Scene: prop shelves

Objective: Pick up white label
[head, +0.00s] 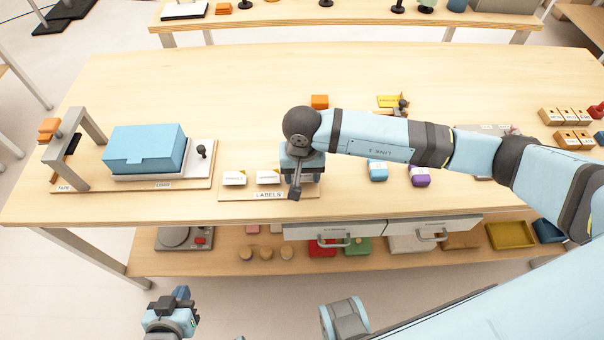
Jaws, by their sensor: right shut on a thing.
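A wooden board marked LABELS (235,193) lies near the table's front edge. Two white labels stand on it, a left one (234,178) and a middle one (267,177), each with dark print. My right gripper (295,188) points down over the board's right end, just right of the middle label. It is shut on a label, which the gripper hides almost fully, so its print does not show. My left gripper (172,314) hangs low in front of the table, away from the labels; its finger opening is unclear.
A blue box (145,150) on a board and a grey tape frame (85,135) stand at the left. Blue (377,171) and purple (419,176) items lie right.

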